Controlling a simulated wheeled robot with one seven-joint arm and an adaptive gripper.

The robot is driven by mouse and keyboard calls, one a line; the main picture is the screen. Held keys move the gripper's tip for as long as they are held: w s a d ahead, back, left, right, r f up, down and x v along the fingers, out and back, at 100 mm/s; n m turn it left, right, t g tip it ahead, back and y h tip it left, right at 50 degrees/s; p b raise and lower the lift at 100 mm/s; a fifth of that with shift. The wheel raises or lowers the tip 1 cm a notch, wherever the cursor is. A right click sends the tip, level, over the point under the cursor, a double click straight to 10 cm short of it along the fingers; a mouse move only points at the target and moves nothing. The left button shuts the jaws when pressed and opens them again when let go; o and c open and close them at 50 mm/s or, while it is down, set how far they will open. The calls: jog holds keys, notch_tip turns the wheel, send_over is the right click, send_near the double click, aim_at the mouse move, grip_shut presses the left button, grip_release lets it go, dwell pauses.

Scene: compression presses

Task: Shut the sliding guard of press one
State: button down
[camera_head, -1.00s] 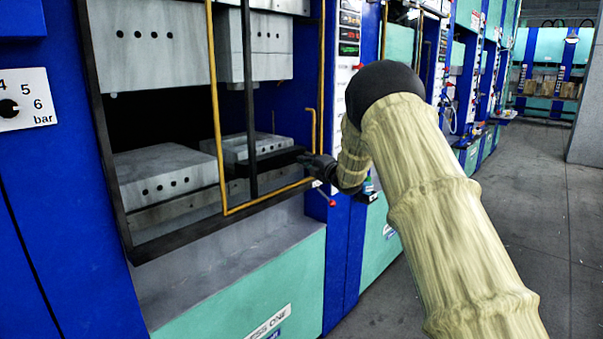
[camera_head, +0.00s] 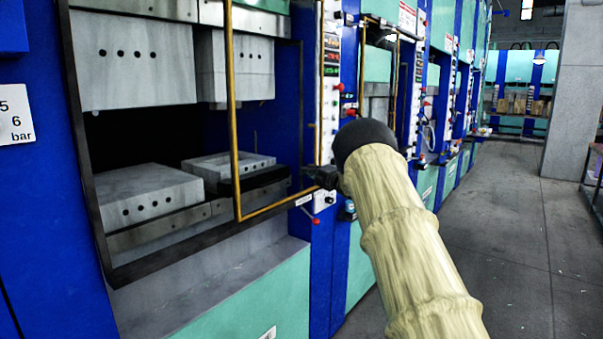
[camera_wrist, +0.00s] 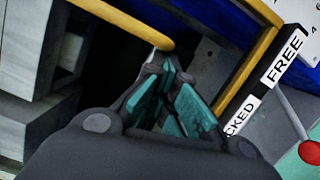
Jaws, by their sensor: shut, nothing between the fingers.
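Press one's sliding guard (camera_head: 235,115) is a yellow bar frame. It stands across the right part of the press opening, and the left part is uncovered. My gripper (camera_head: 322,178) is at the guard's lower right corner in the head view. In the wrist view, my gripper's teal fingers (camera_wrist: 172,85) are shut and empty, between a yellow bar with a rounded end (camera_wrist: 125,22) and a slanting yellow bar (camera_wrist: 245,70). I cannot tell whether they touch either bar. A plate reading FREE and a partly hidden word (camera_wrist: 265,85) lies right of the slanting bar.
Grey press blocks (camera_head: 150,195) sit inside the black-edged opening. A red-knobbed lever (camera_wrist: 308,150) is close to my gripper on the right. More presses (camera_head: 430,100) line the aisle.

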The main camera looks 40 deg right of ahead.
jog(key=shift+d+r, duration=0.15)
jog(key=shift+r, duration=0.05)
jog(key=a+b, duration=0.1)
jog(key=a+f+b, duration=0.1)
jog(key=a, duration=0.2)
jog(key=shift+s+f+b, duration=0.35)
jog(key=shift+s+b, duration=0.05)
jog(key=b, duration=0.2)
send_near(298, 173)
jog(key=shift+s+d+r, duration=0.1)
jog(key=shift+s, duration=1.65)
